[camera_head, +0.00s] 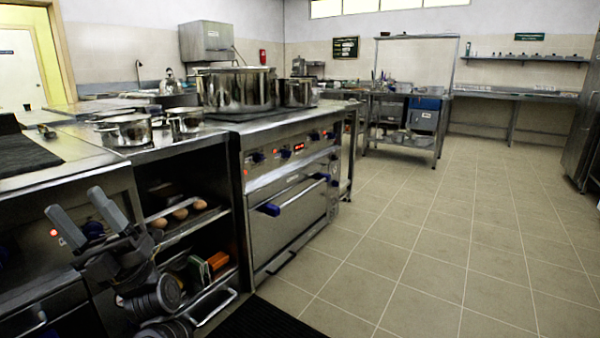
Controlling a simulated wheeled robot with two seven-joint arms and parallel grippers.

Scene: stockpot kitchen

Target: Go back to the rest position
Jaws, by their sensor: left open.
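My left gripper (88,216) is at the lower left of the head view, in front of the counter's open shelves. Its two grey fingers point up and to the left, spread apart with nothing between them. Part of my left arm (158,300) shows below it. My right gripper is not in the picture. A large steel stockpot (236,90) stands on the stove (290,190), apart from my gripper.
A smaller pot (298,93) stands beside the stockpot. Lidded pans (125,130) sit on the left counter. Shelves below hold round brown items (180,212). A dark mat (265,318) lies on the floor. The tiled floor (450,230) to the right is clear.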

